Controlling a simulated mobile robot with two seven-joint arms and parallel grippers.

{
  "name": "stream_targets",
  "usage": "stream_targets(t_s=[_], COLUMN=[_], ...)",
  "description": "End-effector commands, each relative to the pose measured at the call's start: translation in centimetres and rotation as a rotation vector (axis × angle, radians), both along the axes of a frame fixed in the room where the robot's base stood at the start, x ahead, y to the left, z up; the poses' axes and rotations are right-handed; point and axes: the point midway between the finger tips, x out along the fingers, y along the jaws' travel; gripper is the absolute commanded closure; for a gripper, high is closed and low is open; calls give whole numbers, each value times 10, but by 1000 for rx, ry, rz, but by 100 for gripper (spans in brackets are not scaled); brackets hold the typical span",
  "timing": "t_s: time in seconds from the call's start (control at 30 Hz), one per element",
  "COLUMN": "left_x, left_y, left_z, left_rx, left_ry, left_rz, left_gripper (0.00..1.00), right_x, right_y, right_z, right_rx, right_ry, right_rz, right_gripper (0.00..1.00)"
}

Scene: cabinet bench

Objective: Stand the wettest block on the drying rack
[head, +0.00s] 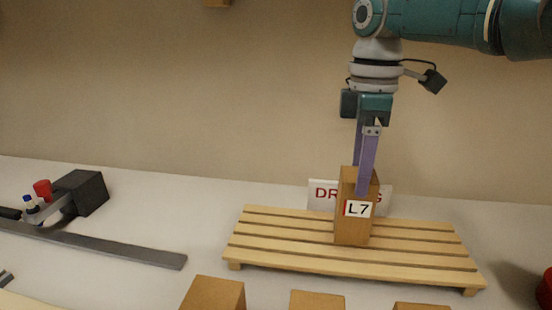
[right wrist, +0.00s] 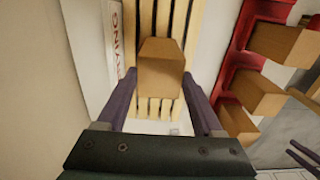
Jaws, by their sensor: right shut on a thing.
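A tan block with the label L7 (head: 351,230) is upright over the slats of the wooden drying rack (head: 270,240). It looks to be on the slats, though I cannot be sure its base touches. My right gripper (head: 364,180) points down from above, its purple fingers shut on the block's upper part. In the right wrist view the block's top (right wrist: 161,68) sits between the fingers, with the rack's slats (right wrist: 145,18) behind it. A DRYING sign (head: 322,195) stands behind the rack, partly hidden by the block.
Several tan blocks (head: 213,293) stand in front of the rack; the right wrist view shows some in a red holder (right wrist: 237,60). A dark grey bar (head: 130,250), a black box (head: 82,192) and a red cup (head: 43,189) lie left. The rack's remaining slats are clear.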

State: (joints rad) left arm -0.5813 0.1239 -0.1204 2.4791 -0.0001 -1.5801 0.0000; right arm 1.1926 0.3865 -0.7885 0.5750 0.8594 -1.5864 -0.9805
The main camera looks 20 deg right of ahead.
Motion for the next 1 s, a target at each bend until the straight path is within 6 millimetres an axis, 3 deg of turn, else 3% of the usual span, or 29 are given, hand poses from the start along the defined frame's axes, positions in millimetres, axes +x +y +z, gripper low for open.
stream_targets(t_s=[1.0], left_x=[1], left_y=[-2], left_z=[-8], left_rx=[-9], left_ry=[-3], left_rz=[7], left_gripper=[50], right_x=[0], right_y=[0], right_z=[-11], right_rx=[0], right_ry=[0], right_rz=[0], right_gripper=[87])
